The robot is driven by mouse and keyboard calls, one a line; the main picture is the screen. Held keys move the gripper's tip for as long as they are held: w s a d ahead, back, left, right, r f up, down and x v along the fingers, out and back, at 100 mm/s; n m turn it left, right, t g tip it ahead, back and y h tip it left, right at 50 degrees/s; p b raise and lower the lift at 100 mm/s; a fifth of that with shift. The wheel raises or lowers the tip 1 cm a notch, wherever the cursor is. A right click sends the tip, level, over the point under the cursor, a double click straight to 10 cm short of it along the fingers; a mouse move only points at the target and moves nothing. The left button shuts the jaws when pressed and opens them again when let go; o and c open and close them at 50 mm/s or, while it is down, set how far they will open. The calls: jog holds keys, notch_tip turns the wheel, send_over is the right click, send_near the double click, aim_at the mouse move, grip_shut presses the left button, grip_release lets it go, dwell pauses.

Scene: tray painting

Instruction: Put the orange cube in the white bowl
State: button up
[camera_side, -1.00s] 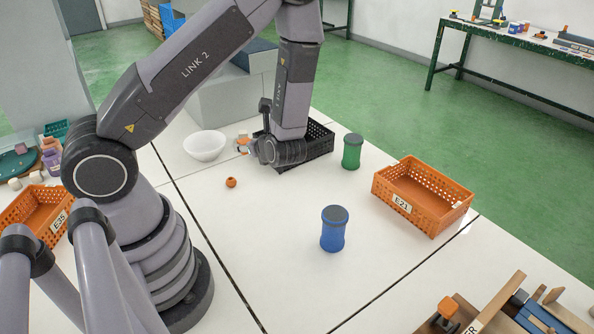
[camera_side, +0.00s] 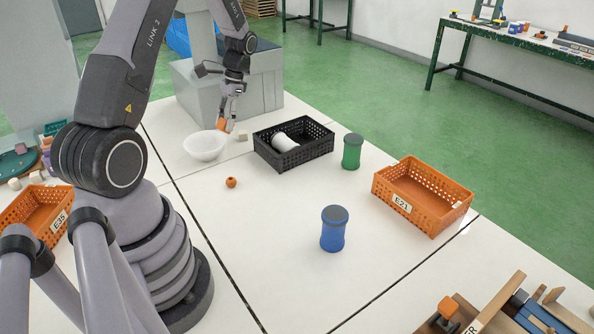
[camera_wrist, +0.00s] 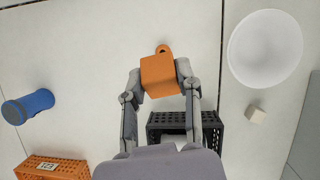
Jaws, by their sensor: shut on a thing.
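The orange cube (camera_side: 221,124) is between the fingers of my gripper (camera_side: 227,117), held clear of the table. In the wrist view the cube (camera_wrist: 159,77) sits between both fingertips of my gripper (camera_wrist: 161,82), which are shut on it. The white bowl (camera_side: 205,148) stands on the white table and looks empty. In the side view the cube shows above and just right of the bowl's rim. In the wrist view the bowl (camera_wrist: 266,50) is at the upper right, apart from the cube.
A small pale cube (camera_side: 242,136) lies right of the bowl. A black crate (camera_side: 293,160) holds a white cylinder (camera_side: 284,142).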

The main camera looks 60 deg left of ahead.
jog(key=a+n+t+y, duration=0.1)
jog(key=a+n+t, duration=0.45)
jog(key=n, duration=0.75)
jog(key=n+g+y, duration=0.3)
jog(key=n+g, duration=0.1)
jog(key=n, duration=0.8)
send_over(207, 139)
jog(key=s+d, duration=0.2)
jog(key=d, duration=0.3)
notch_tip(207, 139, down, 3)
jog(key=shift+w+d+f, duration=0.1)
jog(key=shift+f, duration=2.6)
jog(key=shift+w+f, duration=0.1)
jog(key=shift+f, duration=2.6)
jog(key=o, duration=1)
jog(key=shift+r, duration=0.1)
